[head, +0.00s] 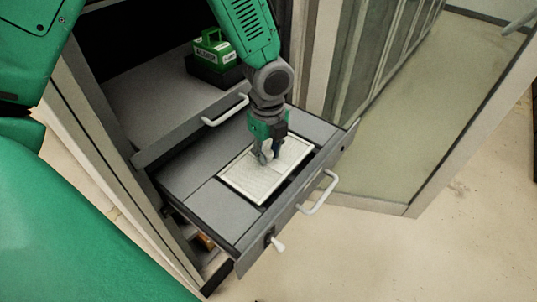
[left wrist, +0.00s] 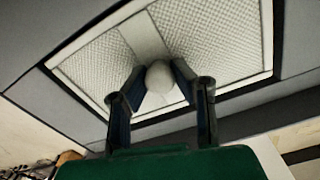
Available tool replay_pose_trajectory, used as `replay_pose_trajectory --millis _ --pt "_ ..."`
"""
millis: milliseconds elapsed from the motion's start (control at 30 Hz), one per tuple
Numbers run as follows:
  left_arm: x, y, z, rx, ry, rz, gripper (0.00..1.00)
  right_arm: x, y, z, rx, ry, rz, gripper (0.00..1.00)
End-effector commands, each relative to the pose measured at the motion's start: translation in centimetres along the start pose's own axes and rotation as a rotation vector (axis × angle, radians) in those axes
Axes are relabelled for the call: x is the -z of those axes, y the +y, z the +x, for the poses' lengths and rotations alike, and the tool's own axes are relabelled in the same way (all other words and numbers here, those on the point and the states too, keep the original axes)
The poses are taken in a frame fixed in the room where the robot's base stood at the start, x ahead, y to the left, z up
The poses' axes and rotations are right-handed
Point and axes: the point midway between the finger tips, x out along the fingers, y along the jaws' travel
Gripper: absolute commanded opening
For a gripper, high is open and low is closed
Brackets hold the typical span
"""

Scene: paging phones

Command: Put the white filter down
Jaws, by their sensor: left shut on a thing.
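The white filter (head: 246,179) is a flat, framed rectangular panel in the open lower drawer (head: 193,179) in the head view. It also fills much of the left wrist view (left wrist: 215,40), where its mesh face, a plain strip across it and a round white knob (left wrist: 160,77) show. My left gripper (head: 265,157) reaches down over the filter from above. Its two fingers (left wrist: 156,85) are shut on the knob, one on each side. Whether the filter's underside touches the drawer floor cannot be told. My right gripper is not in view.
An upper drawer with a white handle (head: 225,110) is just behind the lower one. A green box with a handle (head: 213,47) sits on a dark block inside the cabinet. The lower drawer's front has a white handle (head: 319,193) and a latch (head: 277,244). Open floor (head: 400,255) lies at the right.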

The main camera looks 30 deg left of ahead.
Motion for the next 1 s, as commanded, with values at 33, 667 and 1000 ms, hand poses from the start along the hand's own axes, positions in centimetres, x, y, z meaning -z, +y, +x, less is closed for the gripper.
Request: replay_pose_trajectory --millis 33,667,1000 --pt "0.1 -0.1 0.4 0.0 -0.002 0.001 0.0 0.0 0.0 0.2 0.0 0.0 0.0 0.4" --pt "-0.1 0.0 0.7 0.001 0.001 0.0 0.42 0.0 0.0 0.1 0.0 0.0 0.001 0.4" --pt "0.2 -0.1 -1.9 0.004 -0.001 0.001 0.42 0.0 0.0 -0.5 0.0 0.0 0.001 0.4"
